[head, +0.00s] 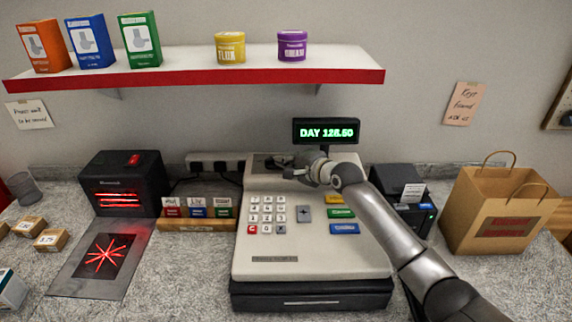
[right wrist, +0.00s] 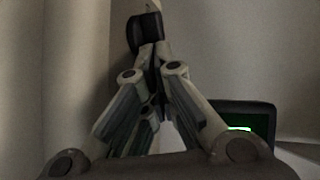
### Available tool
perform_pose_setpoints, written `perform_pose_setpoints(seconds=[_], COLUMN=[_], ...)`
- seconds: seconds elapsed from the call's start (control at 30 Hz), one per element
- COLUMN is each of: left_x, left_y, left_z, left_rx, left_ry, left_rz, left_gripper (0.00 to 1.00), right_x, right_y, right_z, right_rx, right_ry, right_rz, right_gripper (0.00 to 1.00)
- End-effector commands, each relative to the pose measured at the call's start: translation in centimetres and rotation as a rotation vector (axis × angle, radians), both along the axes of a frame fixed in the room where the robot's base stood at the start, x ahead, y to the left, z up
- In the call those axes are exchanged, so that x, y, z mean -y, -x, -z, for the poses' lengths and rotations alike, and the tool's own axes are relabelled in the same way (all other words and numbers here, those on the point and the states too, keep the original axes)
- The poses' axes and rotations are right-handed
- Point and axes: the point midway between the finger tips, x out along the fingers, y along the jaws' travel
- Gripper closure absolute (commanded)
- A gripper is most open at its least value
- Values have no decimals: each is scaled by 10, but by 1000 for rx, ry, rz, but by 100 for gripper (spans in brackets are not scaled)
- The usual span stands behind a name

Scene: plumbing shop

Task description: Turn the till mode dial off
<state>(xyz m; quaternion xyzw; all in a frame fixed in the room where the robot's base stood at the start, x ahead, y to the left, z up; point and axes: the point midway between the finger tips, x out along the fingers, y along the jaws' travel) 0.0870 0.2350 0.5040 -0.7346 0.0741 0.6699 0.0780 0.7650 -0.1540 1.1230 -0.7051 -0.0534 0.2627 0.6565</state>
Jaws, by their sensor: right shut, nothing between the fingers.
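The till (head: 250,262) stands in the middle of the counter, cream coloured with a black drawer below. Its display (head: 326,131) reads "DAY 128.50" in green; a corner of the display also shows in the right wrist view (right wrist: 245,122). My right gripper (head: 284,166) is over the upper back part of the till, pointing left, shut and empty. In the right wrist view its fingers (right wrist: 150,45) meet beside a dark shape. I cannot tell whether they touch it. I cannot make out the mode dial clearly; my gripper covers part of the till top. My left gripper is out of view.
A black scanner (head: 123,180) with red light and a card rack (head: 197,224) stand left of the till. A black printer (head: 401,183) and a paper bag (head: 490,215) stand right. A red-edged shelf (head: 200,77) with boxes and tins hangs above.

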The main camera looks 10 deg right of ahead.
Motion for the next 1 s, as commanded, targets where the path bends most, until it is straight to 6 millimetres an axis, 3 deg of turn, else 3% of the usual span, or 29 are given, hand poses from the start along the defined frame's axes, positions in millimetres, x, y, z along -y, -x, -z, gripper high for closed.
perform_pose_setpoints(seconds=[1.0], left_x=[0], left_y=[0], left_z=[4], left_rx=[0], left_ry=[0], left_rz=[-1], left_gripper=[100], right_x=[3], right_y=[-31], right_z=[0], right_rx=[-1], right_ry=[-2], right_rz=[0], right_gripper=[100])
